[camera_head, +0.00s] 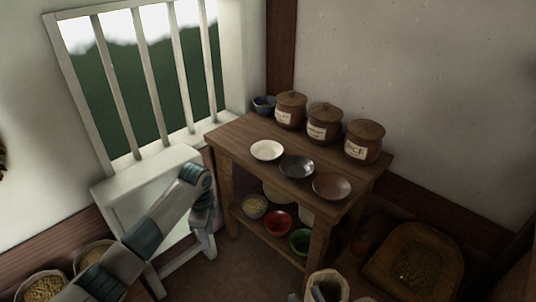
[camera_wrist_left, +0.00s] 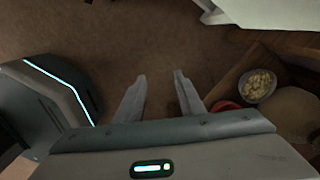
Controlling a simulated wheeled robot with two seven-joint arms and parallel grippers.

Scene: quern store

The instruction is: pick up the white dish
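The white dish (camera_head: 267,150) sits on the left part of the wooden table top (camera_head: 236,136), left of a dark dish and a brown dish. It is not visible in the left wrist view. My left gripper (camera_head: 203,226) hangs pointing down, left of the table and apart from the dish. In the left wrist view its two fingers (camera_wrist_left: 159,76) are spread with only floor between them, so it is open and empty. Grey parts at the bottom edge of the head view may belong to my right gripper, but I cannot make out its fingers.
A dark dish (camera_head: 297,167) and a brown dish (camera_head: 332,186) stand beside the white one. The lower shelf holds a grain bowl (camera_wrist_left: 258,85) and a red bowl (camera_head: 278,222). A barred window is left.

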